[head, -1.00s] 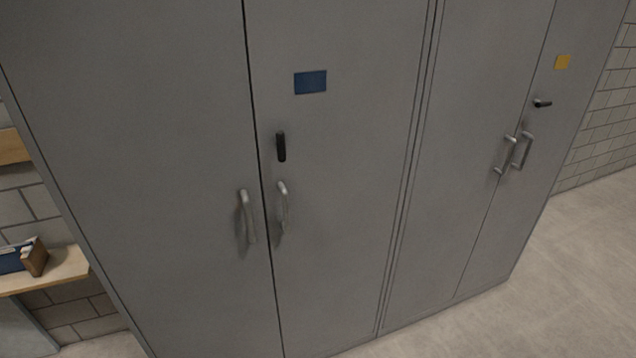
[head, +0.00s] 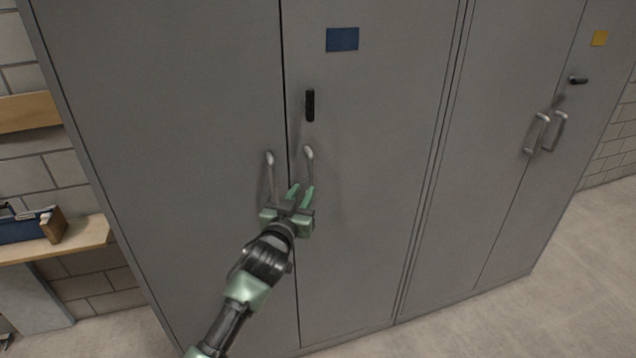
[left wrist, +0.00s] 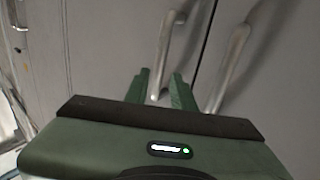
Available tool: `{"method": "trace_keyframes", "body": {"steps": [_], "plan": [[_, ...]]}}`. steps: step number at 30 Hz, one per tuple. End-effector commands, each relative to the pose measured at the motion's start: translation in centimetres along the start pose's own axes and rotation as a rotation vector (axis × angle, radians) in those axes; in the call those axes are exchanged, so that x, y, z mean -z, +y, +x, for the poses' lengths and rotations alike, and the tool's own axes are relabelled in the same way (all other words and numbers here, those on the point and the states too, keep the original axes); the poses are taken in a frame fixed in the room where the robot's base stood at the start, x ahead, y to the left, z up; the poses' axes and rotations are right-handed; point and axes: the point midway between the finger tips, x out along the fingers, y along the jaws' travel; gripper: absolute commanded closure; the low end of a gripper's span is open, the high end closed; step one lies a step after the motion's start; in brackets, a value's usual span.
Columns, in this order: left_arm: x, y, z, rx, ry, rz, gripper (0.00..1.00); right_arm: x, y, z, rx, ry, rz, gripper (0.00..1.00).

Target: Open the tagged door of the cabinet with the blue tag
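The blue tag (head: 342,39) is on the right-hand door (head: 375,130) of the nearer grey cabinet. This door looks shut. Below the tag is a black lever (head: 310,105), upright, and below that the door's silver bar handle (head: 309,155). My left gripper (head: 300,190) is open at this handle's lower part, which it partly hides. In the left wrist view a bar handle (left wrist: 166,50) runs down to the gap between the open fingers (left wrist: 160,74). I cannot tell whether they touch it. My right gripper is not in view.
The untagged door's handle (head: 270,175) is close on the left of my gripper. A second cabinet with a yellow tag (head: 599,38) adjoins on the right. A wooden shelf (head: 60,243) with a blue box is at the left. Floor (head: 560,270) is clear at the right.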

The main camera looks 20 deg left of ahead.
Motion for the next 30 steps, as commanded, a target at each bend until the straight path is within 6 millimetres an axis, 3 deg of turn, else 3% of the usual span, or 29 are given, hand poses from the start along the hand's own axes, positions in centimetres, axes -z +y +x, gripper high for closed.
{"method": "trace_keyframes", "body": {"steps": [16, 30], "plan": [[0.4, 0.0, 6.6, 0.001, 0.005, 0.000, 0.75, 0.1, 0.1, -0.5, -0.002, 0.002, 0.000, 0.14], [0.3, 0.0, 7.7, 0.000, 0.004, 0.000, 0.75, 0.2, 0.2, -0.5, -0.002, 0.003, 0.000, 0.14]]}}
